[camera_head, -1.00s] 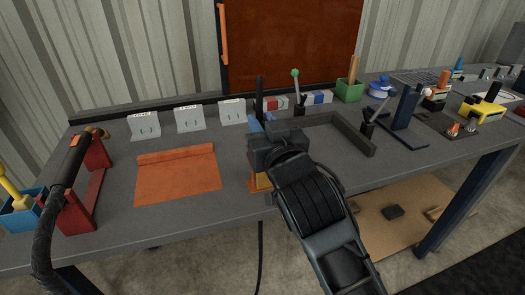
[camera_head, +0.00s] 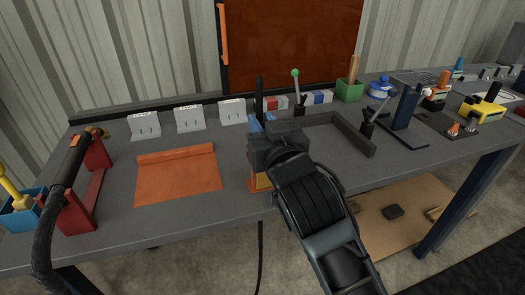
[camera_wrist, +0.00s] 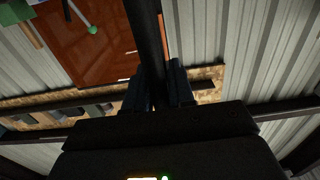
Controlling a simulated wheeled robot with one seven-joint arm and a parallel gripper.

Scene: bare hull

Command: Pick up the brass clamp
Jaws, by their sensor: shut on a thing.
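My gripper (camera_head: 264,132) is low over the middle of the workbench, seen from behind. In the wrist view its two dark fingers (camera_wrist: 158,95) are closed around a long black bar (camera_wrist: 148,42). The bar (camera_head: 259,94) stands upright beyond my gripper in the head view. Blue parts (camera_head: 256,126) show beside the fingers. A yellow-and-orange piece (camera_head: 260,181) shows directly below my gripper, mostly hidden by it. I cannot tell whether the bar belongs to the brass clamp; no brass surface shows clearly at the grip.
An orange mat (camera_head: 178,176) lies left of my gripper, with white labelled holders (camera_head: 189,118) behind it. A dark angled rail (camera_head: 345,132) and a blue stand (camera_head: 405,116) are to the right. A red rack (camera_head: 98,158) with a black hose stands at far left.

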